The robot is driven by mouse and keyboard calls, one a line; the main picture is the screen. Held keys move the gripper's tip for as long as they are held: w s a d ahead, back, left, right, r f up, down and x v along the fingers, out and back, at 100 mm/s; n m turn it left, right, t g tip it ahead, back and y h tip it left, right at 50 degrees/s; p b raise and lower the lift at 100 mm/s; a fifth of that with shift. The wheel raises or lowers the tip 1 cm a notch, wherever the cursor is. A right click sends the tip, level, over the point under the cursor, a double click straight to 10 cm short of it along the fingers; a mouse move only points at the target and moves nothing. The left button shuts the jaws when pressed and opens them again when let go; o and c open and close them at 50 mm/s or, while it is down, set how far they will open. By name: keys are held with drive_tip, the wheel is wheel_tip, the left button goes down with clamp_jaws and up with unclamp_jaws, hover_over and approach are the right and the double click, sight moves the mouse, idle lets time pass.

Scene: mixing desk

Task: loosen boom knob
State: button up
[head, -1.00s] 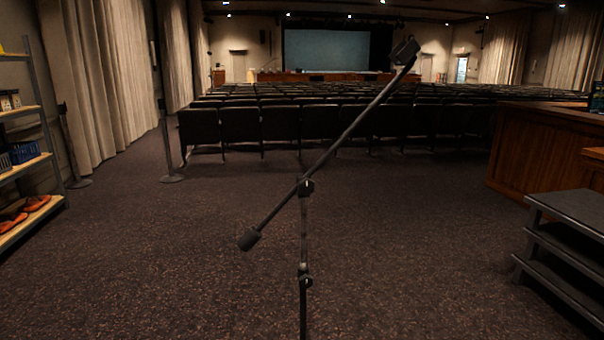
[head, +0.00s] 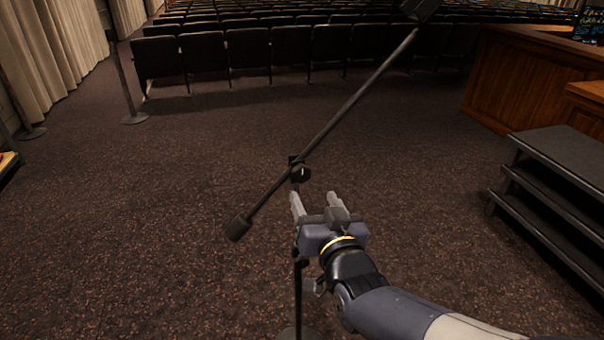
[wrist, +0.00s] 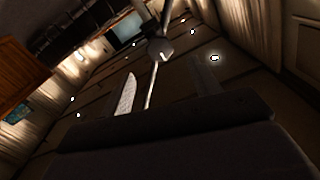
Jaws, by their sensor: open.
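The boom knob (head: 301,174) is a dark round knob at the clamp where the boom meets the stand's upright pole. The boom (head: 350,103) slants from a dark counterweight (head: 238,228) at lower left up to a dark head (head: 421,9) at upper right. My gripper (head: 317,199) is open and empty just below the knob, its fingers pointing up toward it, apart from it as far as I can tell. In the wrist view a dark knob-like piece (wrist: 161,48) shows above and between the fingers. The gripper hides part of the stand pole (head: 298,285).
Rows of dark seats (head: 290,50) stand at the back. A dark stepped unit (head: 565,155) and a wooden counter (head: 515,80) are at right. A post with a round base (head: 134,118) is at left. The carpet around the stand is clear.

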sight(302, 176)
drive_tip(key=x, duration=0.8)
drive_tip(key=shift+w+p, duration=0.1)
drive_tip(key=shift+p, duration=0.2)
drive_tip(key=c, duration=1)
